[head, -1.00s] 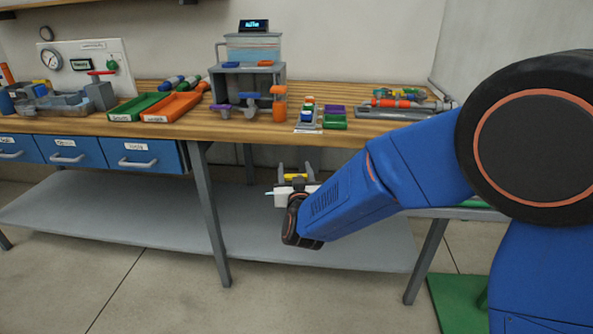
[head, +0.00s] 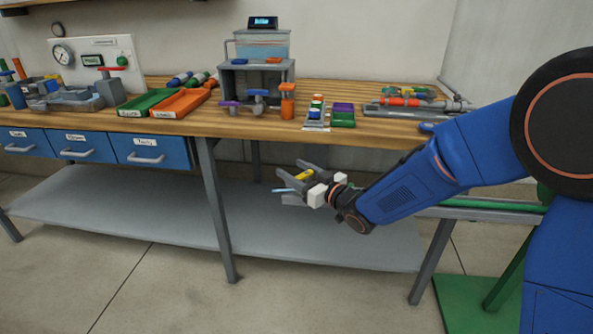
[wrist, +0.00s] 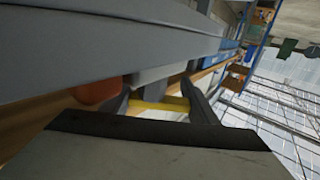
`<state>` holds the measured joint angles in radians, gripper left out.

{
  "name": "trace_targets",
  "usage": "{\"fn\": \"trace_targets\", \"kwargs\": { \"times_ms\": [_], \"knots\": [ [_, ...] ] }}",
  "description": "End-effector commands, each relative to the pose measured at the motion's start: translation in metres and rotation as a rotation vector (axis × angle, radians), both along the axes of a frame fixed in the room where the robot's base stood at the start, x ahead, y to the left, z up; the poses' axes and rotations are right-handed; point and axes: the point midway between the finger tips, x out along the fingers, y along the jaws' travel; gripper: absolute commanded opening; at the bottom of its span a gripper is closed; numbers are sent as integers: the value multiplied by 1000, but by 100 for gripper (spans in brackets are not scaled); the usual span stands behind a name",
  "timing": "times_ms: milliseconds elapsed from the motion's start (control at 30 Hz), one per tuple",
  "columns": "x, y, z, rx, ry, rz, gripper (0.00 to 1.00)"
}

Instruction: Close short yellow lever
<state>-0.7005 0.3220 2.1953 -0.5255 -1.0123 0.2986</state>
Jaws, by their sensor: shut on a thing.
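My gripper (head: 296,177) is in front of the bench's front edge, above the lower shelf, with its fingers pointing up-left. It is shut on a small yellow piece (head: 304,174), which lies across between the fingers. The wrist view shows this piece as a yellow bar (wrist: 160,104) spanning the grey fingers. I cannot tell whether it is the short yellow lever. A thin light-blue rod (head: 284,190) shows beside the fingers. No other yellow lever shows clearly on the bench.
The wooden bench top (head: 205,122) holds a grey stand with a tank (head: 262,46), an orange tray (head: 180,104), a green tray (head: 147,103) and a gauge panel (head: 92,62). Blue drawers (head: 150,152) hang below at left. The grey lower shelf (head: 140,215) is bare.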

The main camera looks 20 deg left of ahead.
Motion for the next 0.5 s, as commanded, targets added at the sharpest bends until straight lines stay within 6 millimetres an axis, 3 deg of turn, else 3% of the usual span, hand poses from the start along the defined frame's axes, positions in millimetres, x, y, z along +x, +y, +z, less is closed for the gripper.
{"fn": "trace_targets", "kwargs": {
  "times_ms": [500],
  "knots": [
    [-5, 1, 1, 2, -2, 148, 32]
  ]
}}
